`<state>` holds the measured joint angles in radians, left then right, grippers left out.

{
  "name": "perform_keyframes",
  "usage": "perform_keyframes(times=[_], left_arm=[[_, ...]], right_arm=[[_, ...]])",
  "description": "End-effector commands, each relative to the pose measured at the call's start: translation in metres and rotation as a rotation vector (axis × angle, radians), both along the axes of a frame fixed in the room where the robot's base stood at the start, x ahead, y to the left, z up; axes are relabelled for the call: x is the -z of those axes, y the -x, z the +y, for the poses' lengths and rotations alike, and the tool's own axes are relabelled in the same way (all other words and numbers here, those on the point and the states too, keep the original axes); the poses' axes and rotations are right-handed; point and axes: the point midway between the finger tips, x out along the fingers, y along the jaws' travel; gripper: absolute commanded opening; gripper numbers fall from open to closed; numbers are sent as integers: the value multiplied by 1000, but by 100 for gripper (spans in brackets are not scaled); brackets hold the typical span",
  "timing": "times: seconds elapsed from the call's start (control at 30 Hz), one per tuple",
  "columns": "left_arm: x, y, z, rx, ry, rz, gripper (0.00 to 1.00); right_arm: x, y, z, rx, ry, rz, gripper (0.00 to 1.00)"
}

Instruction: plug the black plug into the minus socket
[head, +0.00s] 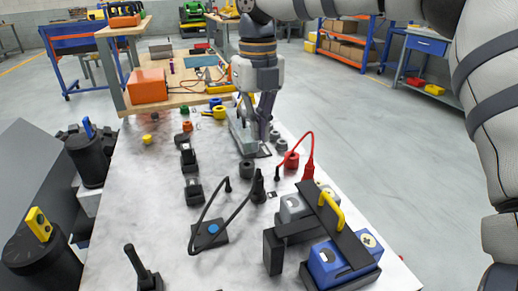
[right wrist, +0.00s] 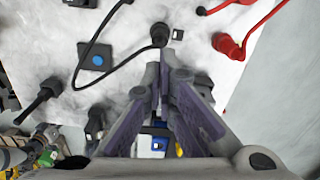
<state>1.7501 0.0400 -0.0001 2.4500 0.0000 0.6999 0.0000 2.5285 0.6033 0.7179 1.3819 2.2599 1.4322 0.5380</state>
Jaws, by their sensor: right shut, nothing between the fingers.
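My right gripper (head: 256,135) points down over the far middle of the white table, its fingers together with nothing between them. In the right wrist view the closed fingertips (right wrist: 163,62) are empty. A black plug (head: 258,187) stands on the table nearer me, apart from the gripper; a black cable loops from it past a black block with a blue dot (head: 208,231). The wrist view shows this plug (right wrist: 160,35) just beyond the fingertips in the picture. A blue unit (head: 326,267) with a plus mark stands at the front right. I cannot make out a minus mark. My left gripper is not visible.
A red plug (head: 308,171) with a red cable stands right of the black one. A black bracket with a yellow handle (head: 333,207) rises over the blue unit. Several black blocks line the left. A wooden bench (head: 205,88) with an orange box (head: 147,86) stands behind.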

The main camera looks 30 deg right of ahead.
Motion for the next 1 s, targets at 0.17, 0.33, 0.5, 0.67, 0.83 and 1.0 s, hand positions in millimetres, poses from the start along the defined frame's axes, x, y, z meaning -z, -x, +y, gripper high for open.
perform_keyframes(times=[0.17,0.33,0.5,0.67,0.83,1.0], left_arm=[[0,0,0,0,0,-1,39],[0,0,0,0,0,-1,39],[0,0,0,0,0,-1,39],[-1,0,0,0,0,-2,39],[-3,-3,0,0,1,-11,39],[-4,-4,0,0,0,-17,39]], right_arm=[[-41,-1,0,1,0,-1,0],[-57,0,0,0,0,4,0],[-58,0,0,-1,0,4,0],[-54,0,0,39,1,5,0],[-21,-1,-1,390,6,1,0],[7,0,0,703,2,-3,0]])
